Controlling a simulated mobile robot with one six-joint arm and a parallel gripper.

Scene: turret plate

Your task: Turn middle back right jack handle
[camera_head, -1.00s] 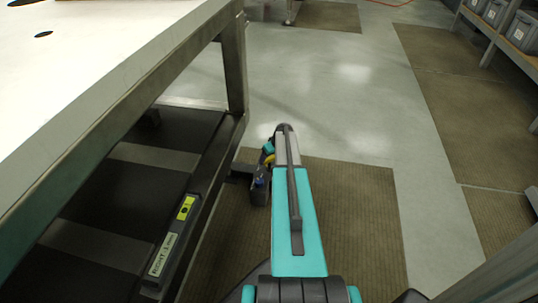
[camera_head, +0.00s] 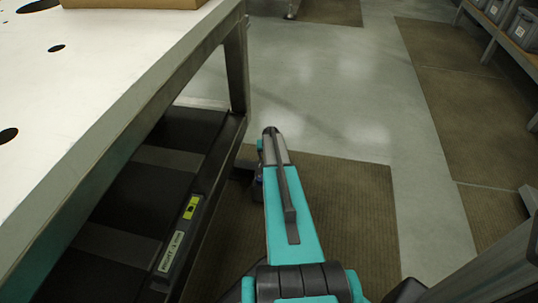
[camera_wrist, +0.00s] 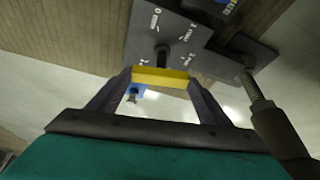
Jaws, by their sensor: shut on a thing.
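In the wrist view, my gripper (camera_wrist: 160,80) has its two fingers on either end of a yellow handle (camera_wrist: 160,73) and is shut on it. The handle lies across the picture just below a dark stub on a dark plate (camera_wrist: 139,43) with white markings. The gripper and handle are hidden there behind my arm.
A threaded rod (camera_wrist: 258,90) with a dark cylinder stands right of the handle in the wrist view. The table's lower frame carries a label (camera_head: 172,251). A brown mat (camera_head: 350,205) covers floor on the right. A shelf with grey bins (camera_head: 524,28) stands far right.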

